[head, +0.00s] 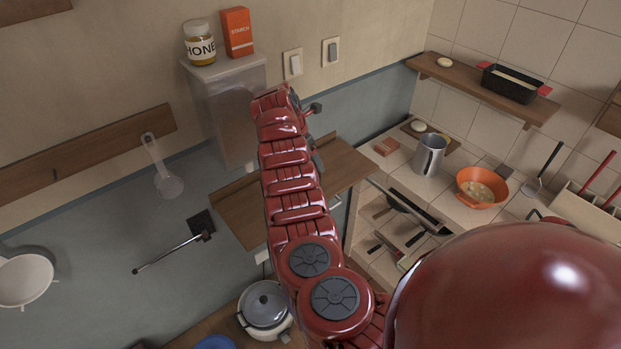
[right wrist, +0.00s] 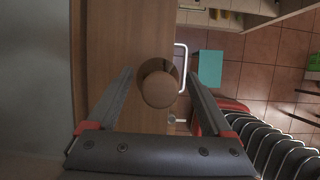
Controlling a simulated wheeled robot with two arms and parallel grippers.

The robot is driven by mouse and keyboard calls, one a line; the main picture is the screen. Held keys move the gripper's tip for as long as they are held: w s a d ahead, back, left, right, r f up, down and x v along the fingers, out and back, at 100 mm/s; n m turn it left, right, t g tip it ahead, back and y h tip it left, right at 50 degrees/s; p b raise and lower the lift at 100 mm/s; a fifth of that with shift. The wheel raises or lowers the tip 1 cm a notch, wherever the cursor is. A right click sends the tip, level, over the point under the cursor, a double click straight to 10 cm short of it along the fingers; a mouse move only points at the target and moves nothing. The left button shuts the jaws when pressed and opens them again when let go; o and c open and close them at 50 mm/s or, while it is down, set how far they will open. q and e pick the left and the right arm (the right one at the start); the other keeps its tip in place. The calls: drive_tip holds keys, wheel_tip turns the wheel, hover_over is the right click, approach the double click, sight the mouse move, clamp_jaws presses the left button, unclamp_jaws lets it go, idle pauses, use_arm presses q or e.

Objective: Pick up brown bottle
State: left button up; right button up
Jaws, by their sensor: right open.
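In the right wrist view a brown bottle (right wrist: 160,90) is seen from almost straight above, with its round top towards the camera. It stands on a wooden top (right wrist: 128,45) near its edge. My right gripper (right wrist: 160,77) is open, with one finger on each side of the bottle. I see a gap on both sides, and I cannot tell its height against the bottle. In the head view my red arm hides most of the hand and the bottle. My left gripper is not in view.
A wooden cabinet top (head: 347,163) lies behind my arm. A grey box on the wall (head: 232,110) carries a honey jar (head: 200,45) and a starch box (head: 237,33).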

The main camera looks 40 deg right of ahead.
drive_tip(key=shift+w+f, duration=0.1)
drive_tip(key=shift+f, duration=0.05)
clamp_jaws()
idle(0.4)
drive_tip(key=shift+a, duration=0.15)
idle(0.8)
